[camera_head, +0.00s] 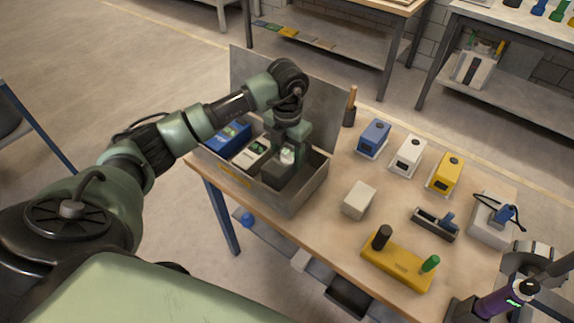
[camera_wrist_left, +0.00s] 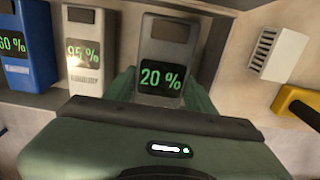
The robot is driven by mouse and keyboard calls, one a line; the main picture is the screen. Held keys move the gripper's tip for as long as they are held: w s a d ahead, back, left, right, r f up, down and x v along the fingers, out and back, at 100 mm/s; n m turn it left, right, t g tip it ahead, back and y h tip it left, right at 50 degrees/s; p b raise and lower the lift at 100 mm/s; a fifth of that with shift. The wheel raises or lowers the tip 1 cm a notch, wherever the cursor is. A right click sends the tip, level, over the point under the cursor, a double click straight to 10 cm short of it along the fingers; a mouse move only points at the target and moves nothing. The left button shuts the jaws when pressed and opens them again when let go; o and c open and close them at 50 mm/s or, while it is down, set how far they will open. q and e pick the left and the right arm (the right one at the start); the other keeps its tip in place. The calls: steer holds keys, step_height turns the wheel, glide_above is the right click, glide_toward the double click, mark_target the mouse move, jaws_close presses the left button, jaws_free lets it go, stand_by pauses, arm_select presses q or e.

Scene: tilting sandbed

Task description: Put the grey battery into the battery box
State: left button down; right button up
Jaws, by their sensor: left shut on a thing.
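The battery box (camera_head: 293,203) is an open grey metal box with a raised lid, on the left part of the workbench. My left gripper (camera_head: 287,152) points down into its right part, shut on the grey battery (camera_head: 274,170). In the left wrist view the grey battery (camera_wrist_left: 160,62) reads 20 % and stands between the fingers, beside a white battery (camera_wrist_left: 84,50) reading 95 % and a blue battery (camera_wrist_left: 33,45) reading 60 %. Its base is hidden, so I cannot tell whether it touches the box floor. My right gripper is not in view.
Blue (camera_head: 375,136), white (camera_head: 408,154) and yellow (camera_head: 445,173) units stand in a row right of the box. A pale block (camera_head: 359,200) and a yellow base with two upright handles (camera_head: 398,263) are nearer. A purple-and-black device (camera_head: 507,297) is at bottom right.

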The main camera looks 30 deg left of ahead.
arm_select(q)
steer(key=shift+f+p, duration=0.4)
steer(key=shift+f, duration=1.8)
steer(key=shift+w+f, duration=0.1)
steer(key=shift+f, duration=0.2)
steer(key=shift+f, duration=0.15)
steer(key=c, duration=0.5)
jaws_free()
